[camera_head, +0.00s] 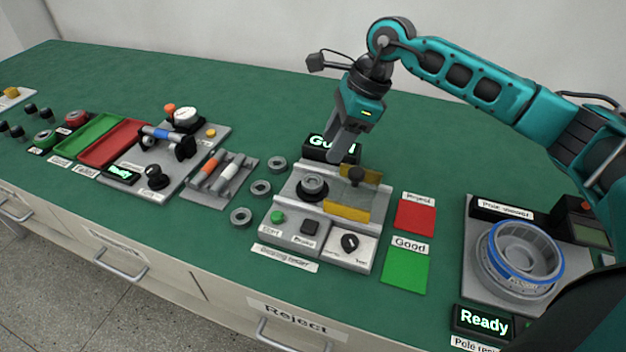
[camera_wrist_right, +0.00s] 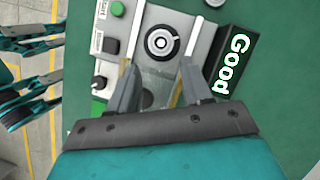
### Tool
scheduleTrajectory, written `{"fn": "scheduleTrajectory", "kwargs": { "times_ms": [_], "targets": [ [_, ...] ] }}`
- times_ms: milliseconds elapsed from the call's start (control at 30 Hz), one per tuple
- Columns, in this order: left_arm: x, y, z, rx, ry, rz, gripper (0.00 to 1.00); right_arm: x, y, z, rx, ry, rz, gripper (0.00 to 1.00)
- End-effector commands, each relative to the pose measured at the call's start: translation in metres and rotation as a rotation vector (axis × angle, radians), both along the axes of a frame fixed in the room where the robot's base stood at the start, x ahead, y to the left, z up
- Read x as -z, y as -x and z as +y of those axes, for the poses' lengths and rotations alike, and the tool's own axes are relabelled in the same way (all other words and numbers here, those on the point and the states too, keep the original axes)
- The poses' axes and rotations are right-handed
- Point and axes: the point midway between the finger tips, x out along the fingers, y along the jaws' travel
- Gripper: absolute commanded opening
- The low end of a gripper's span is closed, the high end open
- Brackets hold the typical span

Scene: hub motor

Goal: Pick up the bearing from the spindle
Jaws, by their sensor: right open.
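The bearing (camera_head: 313,184) is a grey ring sitting on the spindle of the bearing tester (camera_head: 285,208). In the right wrist view the bearing (camera_wrist_right: 162,42) shows from above as a ring around the spindle's centre, ahead of the fingertips. My right gripper (camera_head: 345,146) is above and behind the tester, fingers pointing down. Its fingers (camera_wrist_right: 159,68) are open and apart with nothing between them, and they do not touch the bearing. My left gripper is not in the head view.
A display reading "Good" (camera_head: 331,149) stands behind the spindle. A yellow-edged clear guard (camera_head: 352,196) is right of it. Loose rings (camera_head: 261,187) lie to the left. Red (camera_head: 416,217) and green (camera_head: 405,271) pads lie to the right.

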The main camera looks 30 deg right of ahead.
Motion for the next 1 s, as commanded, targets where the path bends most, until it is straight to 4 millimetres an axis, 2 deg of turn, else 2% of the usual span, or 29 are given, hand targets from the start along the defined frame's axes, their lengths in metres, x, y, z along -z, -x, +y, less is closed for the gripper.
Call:
{"fn": "scheduleTrajectory", "kwargs": {
  "times_ms": [100, 467, 700, 967, 1000],
  "targets": [
    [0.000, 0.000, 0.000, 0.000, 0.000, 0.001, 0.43, 0.021, -0.003, 0.009, -0.001, -0.003, 0.003, 0.49],
    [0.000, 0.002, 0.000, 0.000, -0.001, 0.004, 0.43, 0.047, -0.007, 0.018, 0.000, -0.004, 0.002, 0.49],
    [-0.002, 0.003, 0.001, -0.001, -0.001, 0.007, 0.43, 0.080, -0.013, 0.030, 0.000, -0.005, 0.003, 0.49],
    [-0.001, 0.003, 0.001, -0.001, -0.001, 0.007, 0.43, 0.086, -0.014, 0.031, 0.001, -0.004, -0.001, 0.49],
    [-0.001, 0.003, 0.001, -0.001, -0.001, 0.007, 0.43, 0.086, -0.014, 0.031, 0.001, -0.004, -0.001, 0.46]
  ]
}}
